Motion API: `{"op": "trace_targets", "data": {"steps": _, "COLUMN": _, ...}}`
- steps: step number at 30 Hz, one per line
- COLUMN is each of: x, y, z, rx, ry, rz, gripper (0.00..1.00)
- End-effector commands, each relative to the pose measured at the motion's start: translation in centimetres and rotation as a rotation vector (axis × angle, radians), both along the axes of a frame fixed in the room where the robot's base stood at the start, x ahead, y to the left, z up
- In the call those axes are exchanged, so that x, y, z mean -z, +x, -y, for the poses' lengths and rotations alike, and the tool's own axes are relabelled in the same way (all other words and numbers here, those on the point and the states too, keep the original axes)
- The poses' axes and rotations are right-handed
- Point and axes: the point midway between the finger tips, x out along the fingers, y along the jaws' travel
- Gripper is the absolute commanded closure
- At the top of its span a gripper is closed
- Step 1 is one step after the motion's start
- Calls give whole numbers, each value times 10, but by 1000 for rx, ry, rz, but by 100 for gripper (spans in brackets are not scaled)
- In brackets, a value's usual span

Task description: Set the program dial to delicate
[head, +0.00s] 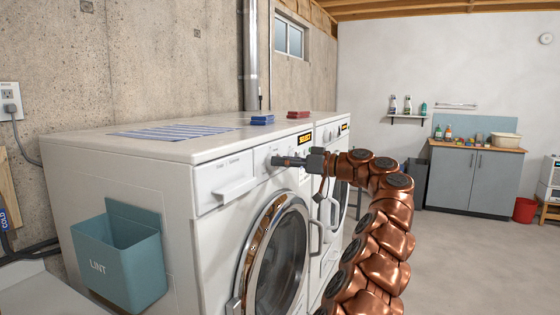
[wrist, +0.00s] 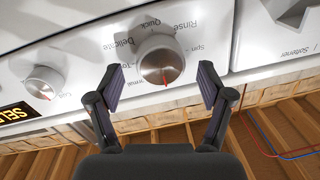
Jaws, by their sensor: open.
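The program dial (wrist: 160,60) is a round silver-white knob on the washer's white front panel. The wrist view shows the panel upside down. A red pointer mark on the knob points down in that view. Labels around it include Quick and Rinse above, Delicate at upper left, Spin at right and Normal at lower left. The pointer is away from Delicate. My gripper (wrist: 161,84) is open, one finger on each side of the dial's lower part; contact cannot be told. In the head view my gripper (head: 290,161) is at the panel, beside the detergent drawer.
A smaller knob (wrist: 43,83) and a lit yellow display (wrist: 17,115) are left of the dial in the wrist view. The softener drawer (wrist: 285,35) is at right. A teal lint bin (head: 120,257) hangs on the washer's side.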

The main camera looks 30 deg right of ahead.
Motion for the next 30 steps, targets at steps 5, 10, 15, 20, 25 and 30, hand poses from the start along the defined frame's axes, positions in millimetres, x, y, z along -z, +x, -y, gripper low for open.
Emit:
{"op": "trace_targets", "data": {"steps": 5, "x": 0, "y": 7, "z": -5, "rx": 2, "ry": 0, "rz": 0, "gripper": 21}}
{"op": "trace_targets", "data": {"steps": 10, "x": 0, "y": 8, "z": -5, "rx": 1, "ry": 0, "rz": 1, "gripper": 21}}
{"op": "trace_targets", "data": {"steps": 15, "x": 0, "y": 8, "z": -6, "rx": 1, "ry": 1, "rz": -1, "gripper": 30}}
{"op": "trace_targets", "data": {"steps": 20, "x": 0, "y": 8, "z": -6, "rx": 1, "ry": 1, "rz": -1, "gripper": 47}}
{"op": "trace_targets", "data": {"steps": 25, "x": 0, "y": 8, "z": -6, "rx": 1, "ry": 1, "rz": -1, "gripper": 64}}
{"op": "trace_targets", "data": {"steps": 30, "x": 0, "y": 8, "z": -6, "rx": 1, "ry": 1, "rz": -1, "gripper": 81}}
